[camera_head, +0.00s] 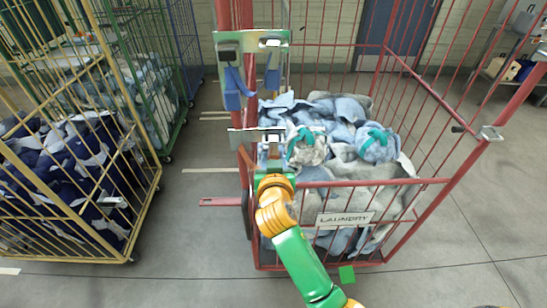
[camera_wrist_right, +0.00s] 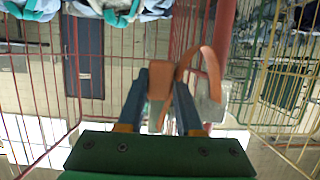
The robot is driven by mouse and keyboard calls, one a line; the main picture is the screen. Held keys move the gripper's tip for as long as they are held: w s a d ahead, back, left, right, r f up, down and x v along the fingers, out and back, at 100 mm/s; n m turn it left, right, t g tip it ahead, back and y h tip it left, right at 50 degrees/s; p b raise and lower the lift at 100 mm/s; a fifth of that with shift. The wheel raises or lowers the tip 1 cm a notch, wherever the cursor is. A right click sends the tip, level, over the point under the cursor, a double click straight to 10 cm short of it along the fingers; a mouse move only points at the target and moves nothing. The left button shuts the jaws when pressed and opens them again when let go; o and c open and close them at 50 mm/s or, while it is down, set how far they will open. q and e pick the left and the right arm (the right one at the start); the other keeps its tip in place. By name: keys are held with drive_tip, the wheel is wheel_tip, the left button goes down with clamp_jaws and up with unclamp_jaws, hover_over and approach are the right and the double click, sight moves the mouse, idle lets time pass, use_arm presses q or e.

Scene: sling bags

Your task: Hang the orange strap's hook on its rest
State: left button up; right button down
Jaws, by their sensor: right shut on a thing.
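The orange strap (camera_wrist_right: 159,82) shows in the right wrist view between the two dark fingers of my right gripper (camera_wrist_right: 162,88). The gripper is shut on it, and a loop of the strap bends out to the right. A pale grey piece (camera_wrist_right: 208,104), blurred, is beside the loop; I cannot tell if it is the hook. In the head view my right gripper (camera_head: 268,148) is at the red cage's left front post, in front of a grey bracket (camera_head: 244,139). The strap is not clear there. I cannot make out which part is its rest.
The red laundry cage (camera_head: 428,181) holds towels and teal-banded bundles (camera_head: 376,143). A yellow cage (camera_head: 75,249) stands left, with clear floor (camera_head: 190,225) between.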

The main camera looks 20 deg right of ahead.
drive_tip(key=shift+f, duration=0.3)
drive_tip(key=shift+c, duration=0.5)
unclamp_jaws()
drive_tip(key=s+a+p, duration=0.1)
drive_tip(key=s+a, duration=0.1)
drive_tip(key=s, duration=0.4)
drive_tip(key=shift+s, duration=0.4)
